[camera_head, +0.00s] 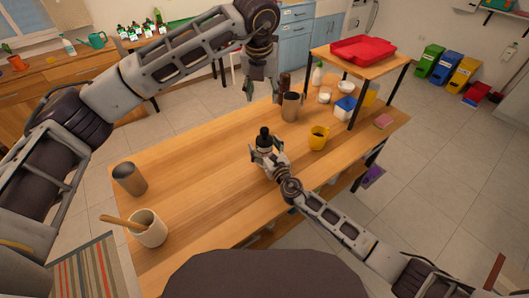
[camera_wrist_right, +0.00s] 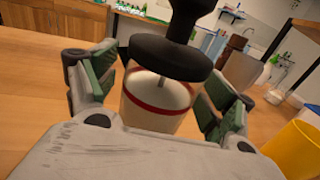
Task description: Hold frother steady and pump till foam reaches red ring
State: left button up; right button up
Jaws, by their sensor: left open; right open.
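The frother stands upright on the wooden table, with a black knob and lid (camera_head: 264,133). In the right wrist view the frother's clear body (camera_wrist_right: 150,118) shows below the black lid, with a red ring around it and a thin rod inside. Its contents look whitish; I cannot tell the foam level against the ring. My right gripper (camera_head: 266,148) is open, its green-padded fingers on either side of the frother's body, with gaps visible. My left gripper (camera_head: 262,92) is open and empty, pointing down above the table's far side, beyond and higher than the frother.
A yellow mug (camera_head: 318,138) stands right of the frother, a brown metal cup (camera_head: 291,107) behind it. A raised shelf (camera_head: 365,67) with a red tray (camera_head: 362,49) is at the back right. A cup (camera_head: 129,179) and a utensil crock (camera_head: 148,230) stand front left. The table's middle left is clear.

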jog(key=shift+s, duration=0.1)
jog(key=shift+v, duration=5.9)
